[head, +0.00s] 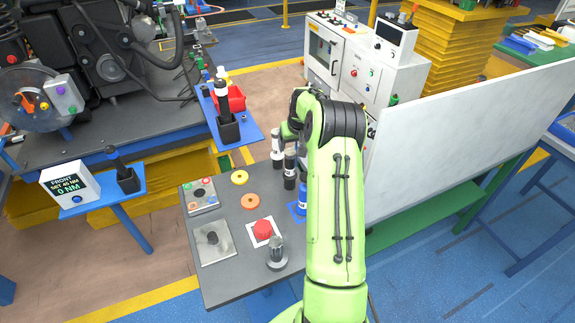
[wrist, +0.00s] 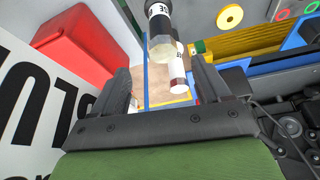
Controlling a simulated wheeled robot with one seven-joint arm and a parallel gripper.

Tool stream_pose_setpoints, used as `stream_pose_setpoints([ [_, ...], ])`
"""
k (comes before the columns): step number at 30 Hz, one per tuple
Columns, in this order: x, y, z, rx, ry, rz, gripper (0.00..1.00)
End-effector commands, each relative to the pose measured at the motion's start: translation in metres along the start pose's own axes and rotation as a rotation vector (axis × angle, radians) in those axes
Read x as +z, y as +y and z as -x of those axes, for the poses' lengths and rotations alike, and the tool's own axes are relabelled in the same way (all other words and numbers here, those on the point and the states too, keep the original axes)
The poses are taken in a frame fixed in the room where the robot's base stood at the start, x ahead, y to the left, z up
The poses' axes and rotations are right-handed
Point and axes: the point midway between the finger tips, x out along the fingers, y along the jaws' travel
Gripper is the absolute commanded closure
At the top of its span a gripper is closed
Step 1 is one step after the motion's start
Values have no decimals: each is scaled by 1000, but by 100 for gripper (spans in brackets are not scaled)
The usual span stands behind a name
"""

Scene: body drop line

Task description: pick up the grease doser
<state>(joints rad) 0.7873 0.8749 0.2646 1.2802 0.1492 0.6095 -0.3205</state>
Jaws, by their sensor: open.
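A dark cylinder with a white label (wrist: 160,22) and a pale amber end shows at the top of the wrist view. Only part of its lettering shows; it may be the grease doser. A second, white cylinder with a dark red band (wrist: 178,80) is just below it. My gripper (wrist: 163,88) is open, and both cylinders show in or beyond the gap between its fingers. I cannot tell whether either touches a finger. In the head view a dark cylinder with a white band (head: 290,170) and a grey-white one (head: 277,149) stand at the table's far edge, beside my arm.
The grey table (head: 222,282) also holds a blue bottle (head: 302,197), a red button (head: 263,230), an orange ring (head: 250,201) and a yellow ring (head: 240,177). A large white panel (head: 470,135) rises on the right. A red box (wrist: 85,45) is left of my fingers.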

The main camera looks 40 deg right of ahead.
Motion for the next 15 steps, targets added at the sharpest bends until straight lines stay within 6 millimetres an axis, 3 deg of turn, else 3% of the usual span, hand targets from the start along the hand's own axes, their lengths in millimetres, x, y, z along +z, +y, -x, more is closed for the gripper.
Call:
stream_pose_setpoints([
  [3,0,-2,-28,-3,-3,1,24],
  [8,0,-2,-46,-1,0,1,24],
  [15,2,-5,-88,-2,0,0,24],
])
